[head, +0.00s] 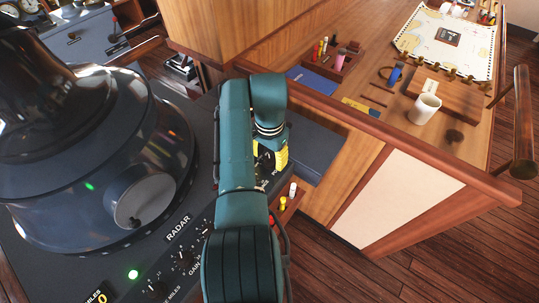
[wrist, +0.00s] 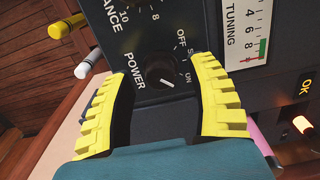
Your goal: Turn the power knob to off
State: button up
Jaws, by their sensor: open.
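The power knob (wrist: 163,81) is a small black dial on the dark radar panel (wrist: 130,50), labelled POWER. OFF is printed above right of it, a partly hidden label beginning with S lies between, and ON is at its right. Its white pointer mark seems to face right, near ON. My gripper (wrist: 163,70) is open, its yellow ridged fingers to either side of the knob, apart from it in the picture. How far the tips stand from the panel is unclear. In the head view my gripper (head: 271,158) is over the console's right end; the power knob cannot be made out there.
Another knob (wrist: 141,4) is above the power knob. A tuning scale (wrist: 248,30) and a lit OK button (wrist: 305,87) are at the right. Yellow and white markers (wrist: 65,27) stick out at the left. In the head view, a wooden chart table (head: 365,75) with a mug (head: 424,108) stands right.

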jog(key=shift+f, duration=0.45)
grip_shut()
